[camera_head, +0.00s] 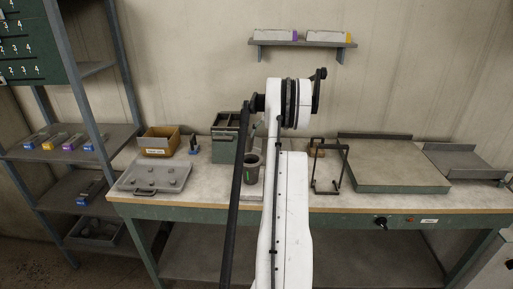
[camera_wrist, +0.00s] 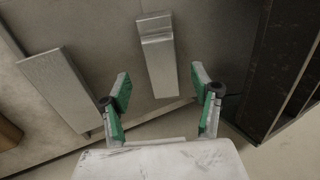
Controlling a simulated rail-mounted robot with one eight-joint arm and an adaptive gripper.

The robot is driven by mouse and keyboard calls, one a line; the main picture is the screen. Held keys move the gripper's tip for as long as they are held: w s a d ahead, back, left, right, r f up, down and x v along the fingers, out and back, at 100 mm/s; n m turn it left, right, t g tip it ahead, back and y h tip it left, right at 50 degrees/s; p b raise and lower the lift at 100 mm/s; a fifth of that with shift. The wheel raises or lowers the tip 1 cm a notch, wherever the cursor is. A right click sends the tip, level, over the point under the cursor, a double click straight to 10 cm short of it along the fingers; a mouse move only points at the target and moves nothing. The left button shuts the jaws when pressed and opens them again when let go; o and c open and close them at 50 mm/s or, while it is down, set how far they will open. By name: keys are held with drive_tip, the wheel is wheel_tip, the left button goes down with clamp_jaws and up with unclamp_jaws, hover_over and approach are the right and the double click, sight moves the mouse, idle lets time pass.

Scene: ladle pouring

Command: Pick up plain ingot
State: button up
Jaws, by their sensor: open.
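In the wrist view, a plain grey bar-shaped ingot (camera_wrist: 160,65) with a stepped far part lies on a grey surface. It lies between and beyond my fingertips. My gripper (camera_wrist: 160,78) is open, with a green-padded finger on each side and nothing held. A second grey bar (camera_wrist: 58,88) lies tilted to the left, outside the fingers. I see no coloured mark on either bar. In the head view my gripper is hidden, and I cannot tell where these bars are there.
A dark framed object (camera_wrist: 285,70) stands close on the right in the wrist view. The head view shows a workbench (camera_head: 400,202), a wall shelf (camera_head: 300,43) with two colour-ended ingots, and a left rack (camera_head: 35,152) with several colour-marked ingots.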

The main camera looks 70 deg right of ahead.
sight(258, 143)
drive_tip(key=x, duration=0.4)
drive_tip(key=shift+w+a+f, duration=0.15)
drive_tip(key=shift+a+f, duration=0.05)
drive_tip(key=shift+f, duration=0.05)
drive_tip(key=shift+c, duration=0.3)
clamp_jaws()
